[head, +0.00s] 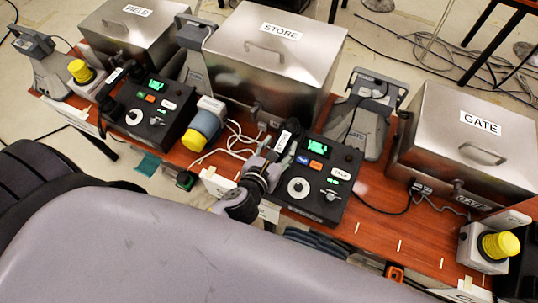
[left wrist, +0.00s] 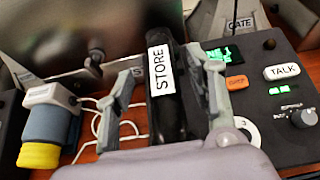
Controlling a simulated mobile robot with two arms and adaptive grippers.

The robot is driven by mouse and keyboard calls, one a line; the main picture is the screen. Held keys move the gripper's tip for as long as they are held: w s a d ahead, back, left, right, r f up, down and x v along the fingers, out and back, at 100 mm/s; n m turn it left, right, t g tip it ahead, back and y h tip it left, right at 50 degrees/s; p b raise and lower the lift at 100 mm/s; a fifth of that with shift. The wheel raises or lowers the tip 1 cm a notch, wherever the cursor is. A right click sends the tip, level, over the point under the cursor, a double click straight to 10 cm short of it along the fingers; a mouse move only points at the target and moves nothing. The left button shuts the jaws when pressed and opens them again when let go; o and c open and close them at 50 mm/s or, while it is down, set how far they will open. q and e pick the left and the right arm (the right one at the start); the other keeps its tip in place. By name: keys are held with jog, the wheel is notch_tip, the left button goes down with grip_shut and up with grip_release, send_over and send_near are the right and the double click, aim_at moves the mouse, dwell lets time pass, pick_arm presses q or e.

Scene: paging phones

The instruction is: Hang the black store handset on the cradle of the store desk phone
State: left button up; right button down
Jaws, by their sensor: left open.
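The black store handset (head: 286,140) with a white STORE label lies along the left side of the store desk phone (head: 318,200), a black box with a lit green display, dial and TALK button. In the left wrist view the handset (left wrist: 163,112) runs lengthwise between the two grey fingers of my left gripper (left wrist: 163,88). The fingers are open, one on each side of it; contact is unclear. In the head view my left gripper (head: 268,164) is at the phone's left edge. The cradle is hidden beneath the handset and gripper, so seating cannot be told. My right gripper is not in view.
A blue-grey cylinder with a yellow end (head: 205,124) lies left of the gripper, beside loose white cables. The metal STORE box (head: 274,60) stands behind. The field phone (head: 150,112) is left; the GATE box (head: 470,140) is right. Bare wooden tabletop (head: 385,215) shows to the right.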

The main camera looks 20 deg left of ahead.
pick_arm(q)
jog(key=b+v, duration=0.1)
jog(key=v, duration=0.7)
jog(key=shift+s+r, duration=0.15)
jog(key=shift+s, duration=0.25)
jog(key=shift+a, duration=0.1)
